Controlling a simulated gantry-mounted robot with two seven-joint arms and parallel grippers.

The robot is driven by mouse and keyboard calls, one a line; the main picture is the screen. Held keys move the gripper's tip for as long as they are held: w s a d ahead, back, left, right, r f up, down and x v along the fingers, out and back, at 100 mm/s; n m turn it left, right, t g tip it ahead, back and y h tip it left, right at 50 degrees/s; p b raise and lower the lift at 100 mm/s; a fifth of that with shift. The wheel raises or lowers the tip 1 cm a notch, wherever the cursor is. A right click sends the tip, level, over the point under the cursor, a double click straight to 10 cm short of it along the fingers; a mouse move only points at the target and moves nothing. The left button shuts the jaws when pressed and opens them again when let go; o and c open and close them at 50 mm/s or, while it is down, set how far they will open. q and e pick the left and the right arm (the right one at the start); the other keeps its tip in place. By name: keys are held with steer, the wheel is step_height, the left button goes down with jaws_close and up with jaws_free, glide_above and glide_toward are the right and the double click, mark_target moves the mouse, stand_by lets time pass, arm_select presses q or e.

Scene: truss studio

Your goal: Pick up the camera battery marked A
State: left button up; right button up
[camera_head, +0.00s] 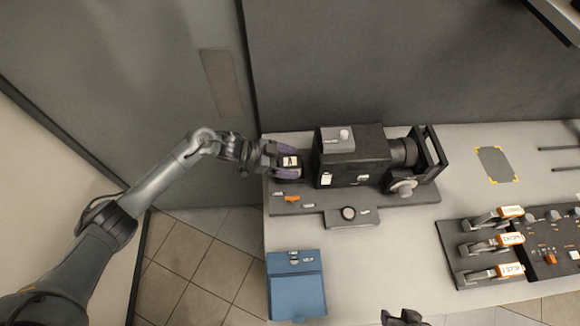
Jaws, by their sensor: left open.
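The camera battery marked A (290,162) is a dark block with a white label bearing a black A. It sits at the left, rear end of the dark film camera (350,158). My left gripper (287,160) reaches in from the left. Its purple fingers are open, one on the far side of the battery and one on the near side. I cannot tell whether they touch it.
The camera stands on a dark base plate (388,202) on the light table (385,255). A blue case (296,284) lies at front left. A panel with orange-tagged levers (490,246) is at right.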

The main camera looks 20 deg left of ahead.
arm_select(q)
steer(key=shift+x, duration=1.15)
steer(key=shift+c, duration=0.3)
steer(key=shift+r, duration=0.1)
steer(key=c, duration=1.4)
